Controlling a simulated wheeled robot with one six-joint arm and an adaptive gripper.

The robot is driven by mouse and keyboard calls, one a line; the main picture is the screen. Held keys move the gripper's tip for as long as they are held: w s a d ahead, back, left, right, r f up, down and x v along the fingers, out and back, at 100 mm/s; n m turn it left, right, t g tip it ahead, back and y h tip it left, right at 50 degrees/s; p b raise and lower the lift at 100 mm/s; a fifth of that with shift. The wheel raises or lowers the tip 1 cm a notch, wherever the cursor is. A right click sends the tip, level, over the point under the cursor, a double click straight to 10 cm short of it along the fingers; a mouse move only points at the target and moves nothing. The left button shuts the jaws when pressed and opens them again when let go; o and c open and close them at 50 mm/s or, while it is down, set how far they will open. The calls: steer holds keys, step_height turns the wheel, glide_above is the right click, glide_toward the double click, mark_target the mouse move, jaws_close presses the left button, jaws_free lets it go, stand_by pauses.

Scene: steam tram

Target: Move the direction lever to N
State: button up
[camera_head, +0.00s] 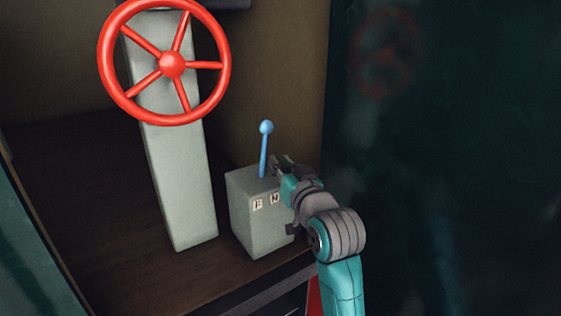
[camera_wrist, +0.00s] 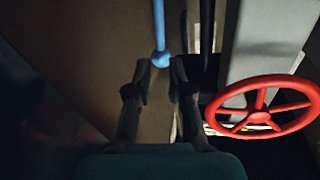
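The direction lever is a blue rod with a ball knob (camera_head: 266,127) on top of a grey box (camera_head: 252,228). It stands nearly upright, its foot closer to the F label (camera_head: 257,204) than to the N label (camera_head: 275,198). My gripper (camera_head: 279,163) is just right of the rod in the head view, below knob height, and covers the box's right part. In the wrist view my gripper (camera_wrist: 160,68) is open, fingertips apart. The blue knob (camera_wrist: 161,59) shows between the tips with gaps on both sides. I cannot tell its depth from them.
A red handwheel (camera_head: 172,64) on a grey column (camera_head: 182,190) stands left of the box; the wheel also shows at the right of the wrist view (camera_wrist: 262,88). A dark glossy panel (camera_head: 430,130) is on the right. Brown floor (camera_head: 90,200) lies open at left.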

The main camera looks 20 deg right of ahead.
mark_target(266, 142)
steer(key=shift+d+m, duration=0.1)
steer(key=shift+m, duration=0.4)
jaws_close()
steer(key=w+m, duration=0.3)
steer(key=m, duration=0.2)
steer(key=w+m, duration=0.4)
steer(key=m, duration=0.1)
steer(key=w+d+m+y, duration=0.1)
steer(key=w+m, duration=0.2)
steer(key=m, duration=0.3)
steer(key=shift+w+r+g, duration=0.4)
steer(key=shift+s+a+r, duration=0.1)
steer(key=shift+s+a, duration=0.05)
steer(key=shift+a, duration=0.35)
steer(key=shift+s+a+r, duration=0.1)
steer(key=shift+s+a, duration=0.05)
steer(key=shift+a, duration=0.35)
steer(key=shift+d, duration=0.1)
steer(key=shift+s, duration=0.1)
